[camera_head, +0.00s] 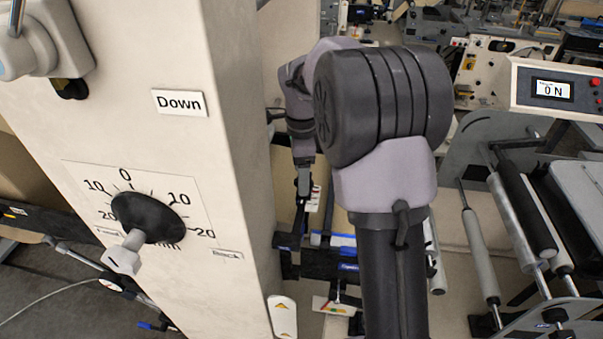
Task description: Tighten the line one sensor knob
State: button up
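My gripper (304,182) hangs pointing down behind that joint, beside the column's right face. It is small and dark there, and I cannot tell whether its fingers are open or hold anything. Below it is a dark sensor bracket assembly (318,265) with blue and white parts, partly hidden by my arm. I cannot make out which part is the line one sensor knob. I cannot tell whether the gripper touches anything.
The column's front carries a black dial (147,217) with a millimetre scale and a "Down" label (180,102). A white plate with yellow triangles (283,316) stands low beside the column.

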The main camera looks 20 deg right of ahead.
notch_tip(320, 180, up, 17)
jog(key=p, duration=0.3)
jog(key=shift+r+p, duration=0.15)
jog(key=shift+p, duration=0.2)
